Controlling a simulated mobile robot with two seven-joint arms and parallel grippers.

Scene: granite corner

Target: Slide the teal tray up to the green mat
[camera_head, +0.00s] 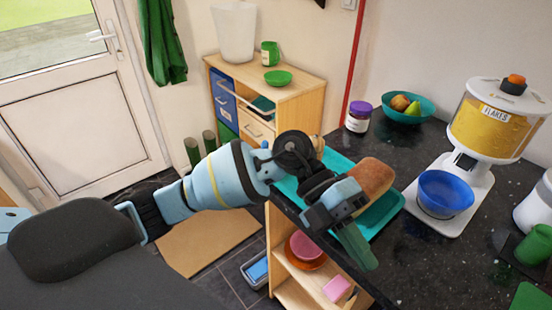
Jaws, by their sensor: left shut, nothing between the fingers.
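The teal tray (385,213) lies on the dark speckled counter near its left edge. A brown loaf (371,178) is on the tray, and my left arm hides part of the tray. My left gripper (366,262) reaches over the tray's near part, with its green fingers shut and empty, pointing down near the counter edge. I cannot tell whether the fingers touch the tray. A flat green piece at the bottom right corner, cut off by the frame, looks like the green mat (531,297). My right gripper is not in view.
A white flakes dispenser (470,165) with a blue bowl (445,193) stands right of the tray. A green mug (536,246) stands near the right edge. A purple-lidded jar (358,117) and a teal fruit bowl (408,112) stand behind. The counter's front middle is clear.

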